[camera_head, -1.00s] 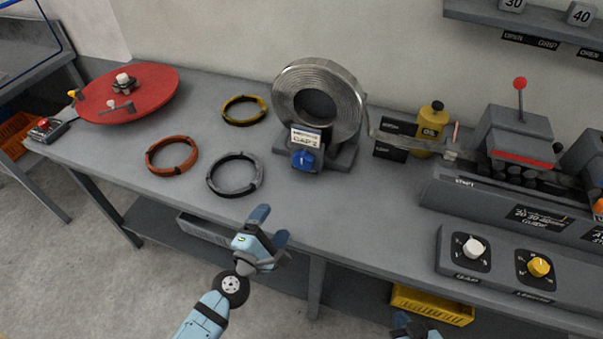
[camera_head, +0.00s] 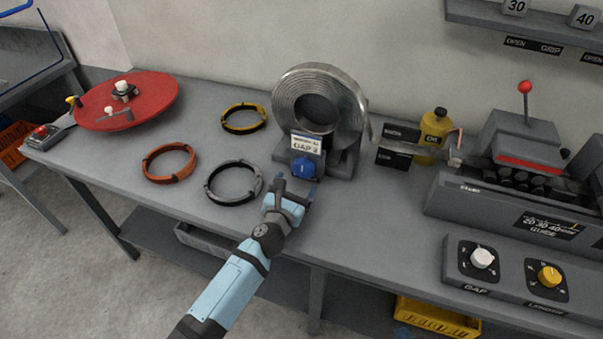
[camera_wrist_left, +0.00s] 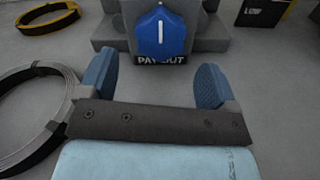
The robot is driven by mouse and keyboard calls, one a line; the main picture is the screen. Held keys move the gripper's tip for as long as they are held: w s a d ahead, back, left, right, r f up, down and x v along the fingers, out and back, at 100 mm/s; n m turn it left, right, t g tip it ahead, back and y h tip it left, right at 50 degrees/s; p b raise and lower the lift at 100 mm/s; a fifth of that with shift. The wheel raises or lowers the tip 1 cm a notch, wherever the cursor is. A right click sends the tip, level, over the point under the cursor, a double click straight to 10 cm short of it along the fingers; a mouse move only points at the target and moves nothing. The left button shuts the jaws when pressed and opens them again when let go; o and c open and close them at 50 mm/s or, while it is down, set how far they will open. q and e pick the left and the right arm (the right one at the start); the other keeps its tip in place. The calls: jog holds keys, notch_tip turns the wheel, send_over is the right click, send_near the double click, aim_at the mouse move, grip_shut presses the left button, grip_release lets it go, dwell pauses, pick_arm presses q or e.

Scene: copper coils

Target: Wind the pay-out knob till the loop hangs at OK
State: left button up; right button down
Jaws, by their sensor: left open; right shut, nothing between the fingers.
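The blue pay-out knob (camera_head: 303,168) sits on the front of the coil stand, below a small gap label; its white pointer line is upright in the left wrist view (camera_wrist_left: 161,30). The grey metal coil (camera_head: 316,101) stands upright above it. Its strip (camera_head: 400,146) runs right from the coil past dark marker boards; the lower one (camera_head: 392,158) reads LOW. I cannot make out an OK mark. My left gripper (camera_head: 294,190) is open and empty just in front of the knob, its fingers spread either side of the knob's line and short of it. My right gripper is not in view.
Orange (camera_head: 170,163), grey (camera_head: 233,182) and yellow (camera_head: 244,118) rings lie left of the stand. A red turntable (camera_head: 150,100) is at the far left. A yellow oil bottle (camera_head: 433,130) and the feeder machine (camera_head: 520,150) stand right, above a panel with white (camera_head: 482,258) and yellow (camera_head: 549,275) knobs.

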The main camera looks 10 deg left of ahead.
aim_at(302, 173)
pick_arm(q)
jog(key=x, duration=0.5)
jog(key=shift+b, duration=0.3)
jog(key=c, duration=0.9)
